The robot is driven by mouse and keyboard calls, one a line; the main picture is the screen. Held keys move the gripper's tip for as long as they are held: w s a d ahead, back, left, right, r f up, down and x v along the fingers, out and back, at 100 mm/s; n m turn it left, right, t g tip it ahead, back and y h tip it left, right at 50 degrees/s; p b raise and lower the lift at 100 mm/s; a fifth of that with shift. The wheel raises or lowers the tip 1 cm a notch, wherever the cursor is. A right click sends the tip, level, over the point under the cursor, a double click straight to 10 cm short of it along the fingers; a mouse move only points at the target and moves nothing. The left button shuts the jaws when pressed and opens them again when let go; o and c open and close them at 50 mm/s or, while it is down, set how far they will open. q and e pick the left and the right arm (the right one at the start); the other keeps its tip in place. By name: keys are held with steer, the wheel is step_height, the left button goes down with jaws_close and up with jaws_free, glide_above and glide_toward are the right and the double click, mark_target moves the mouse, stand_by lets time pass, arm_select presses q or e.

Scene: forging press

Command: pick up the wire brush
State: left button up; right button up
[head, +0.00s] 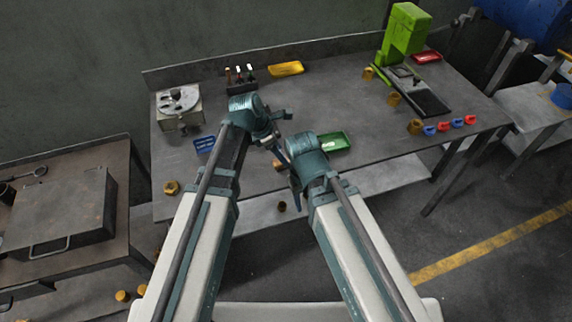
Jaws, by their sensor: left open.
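I cannot make out the wire brush for certain. A small orange-brown piece (278,164) shows on the bench between my two wrists, partly covered, and I cannot tell what it is. My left gripper (281,131) is open above the middle of the bench, with nothing seen between its fingers. It is just in front and to the right of a dark rack (241,84) of upright handled tools. My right gripper (290,172) is close by on the right, mostly hidden by its own wrist, so its jaw state is unclear.
On the bench (345,88) are a yellow tray (286,69), green tray (335,141), blue tray (204,144), red tray (426,57), dial device (179,106) and green press (404,35). Several small brass, blue and red parts sit at the right.

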arm_select(q)
steer(key=b+x, duration=0.3)
steer(key=x, duration=0.1)
steer(key=shift+s+d+f, duration=0.15)
steer(key=shift+d+f, duration=0.1)
steer(key=shift+r, duration=0.1)
jaws_close()
